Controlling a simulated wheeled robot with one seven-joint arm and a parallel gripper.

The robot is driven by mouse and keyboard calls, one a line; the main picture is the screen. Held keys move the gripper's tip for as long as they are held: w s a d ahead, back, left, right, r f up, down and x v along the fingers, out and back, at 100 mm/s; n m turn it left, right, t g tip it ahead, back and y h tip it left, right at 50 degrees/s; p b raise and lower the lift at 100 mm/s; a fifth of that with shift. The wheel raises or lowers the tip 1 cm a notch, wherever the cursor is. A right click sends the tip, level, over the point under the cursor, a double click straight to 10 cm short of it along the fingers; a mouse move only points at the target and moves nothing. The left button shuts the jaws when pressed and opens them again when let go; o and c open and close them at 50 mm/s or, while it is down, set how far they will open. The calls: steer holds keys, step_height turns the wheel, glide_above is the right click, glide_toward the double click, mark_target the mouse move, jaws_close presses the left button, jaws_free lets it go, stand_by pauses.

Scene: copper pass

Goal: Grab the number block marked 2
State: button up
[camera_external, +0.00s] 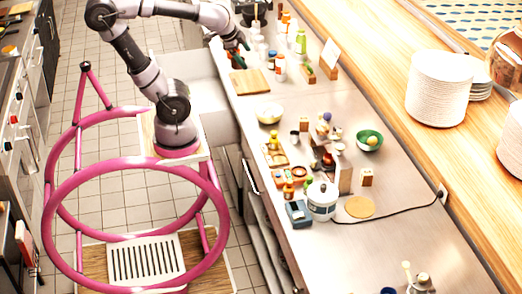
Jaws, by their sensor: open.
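Small wooden blocks with dark marks stand on the steel counter (400,240). One block (367,177) is right of the white tub, and another block (303,124) is near the middle of the counter. The marks are too small to read, so I cannot tell which one is the 2. My gripper (243,42) is at the far end of the counter, above the area near the bottles and the cutting board. It is small in view, open, and apart from both blocks. I see nothing held in it.
A white tub (322,201), a green bowl (369,141), a pale bowl (269,113) and a round board (359,207) crowd the counter. A cutting board (250,82) and bottles (280,68) are at the far end. Plate stacks (438,88) stand on the wooden shelf.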

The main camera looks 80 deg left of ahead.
steer(key=w+a+f+m+g+y, duration=0.3)
steer(key=w+f+m, duration=0.1)
steer(key=w+f, duration=0.35)
steer(key=m+t+y, duration=0.2)
steer(key=m+y, duration=0.3)
steer(key=m, duration=0.8)
glide_toward(304, 118)
steer(key=x, duration=0.5)
steer(key=shift+f, duration=0.35)
steer(key=shift+w+a+f, duration=0.1)
steer(key=shift+f, duration=0.1)
steer(key=shift+w+a+f, duration=0.15)
steer(key=shift+a+f, duration=0.05)
steer(key=shift+a, duration=0.1)
steer(key=x, duration=0.6)
steer(key=shift+a+r, duration=0.15)
steer(key=shift+a, duration=0.2)
jaws_close()
steer(key=shift+r, duration=0.15)
